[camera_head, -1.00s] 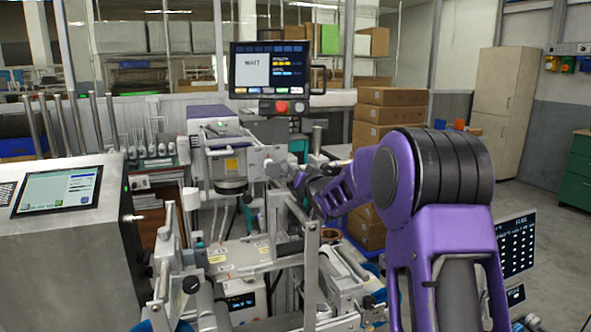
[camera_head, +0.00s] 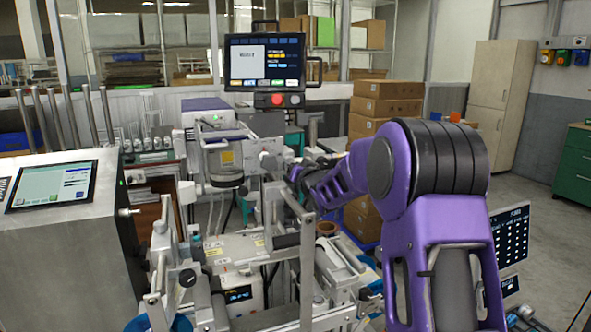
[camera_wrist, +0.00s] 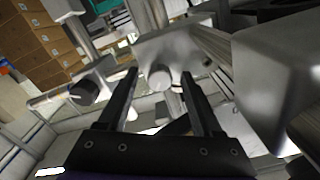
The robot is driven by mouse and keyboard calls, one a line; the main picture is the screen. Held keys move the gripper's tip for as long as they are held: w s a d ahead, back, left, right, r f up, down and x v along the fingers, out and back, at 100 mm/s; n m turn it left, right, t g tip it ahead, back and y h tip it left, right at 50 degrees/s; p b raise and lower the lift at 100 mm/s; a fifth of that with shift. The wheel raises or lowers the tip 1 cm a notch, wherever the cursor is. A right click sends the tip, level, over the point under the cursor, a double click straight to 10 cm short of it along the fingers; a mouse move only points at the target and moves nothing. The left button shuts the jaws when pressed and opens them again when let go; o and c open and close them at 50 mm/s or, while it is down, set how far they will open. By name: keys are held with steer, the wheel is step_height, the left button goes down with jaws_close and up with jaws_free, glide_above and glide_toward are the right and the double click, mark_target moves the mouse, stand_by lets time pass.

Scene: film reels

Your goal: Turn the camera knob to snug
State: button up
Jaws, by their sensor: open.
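My gripper (camera_wrist: 159,74) is open in the wrist view, its two dark fingers apart. A light grey round knob (camera_wrist: 160,78) on a metal block shows between the fingertips, beyond them; I cannot tell whether either finger touches it. I take it for the camera knob, though no label shows. In the head view, my purple arm reaches left to the machine, and my gripper's fingers are too small to make out there. A grey round knob (camera_head: 269,163) shows on the machine just left of the arm's end.
A metal block (camera_wrist: 285,75) is close on the wrist view's right. A dark-ended knob (camera_wrist: 84,92) on a rod lies left of the fingers. The head view shows a monitor (camera_head: 264,62) above the machine, a steel console (camera_head: 65,235) at left and stacked cartons (camera_head: 388,106) behind.

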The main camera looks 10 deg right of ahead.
steer(key=s+d, duration=0.3)
steer(key=s, duration=1.4)
steer(key=shift+d, duration=0.2)
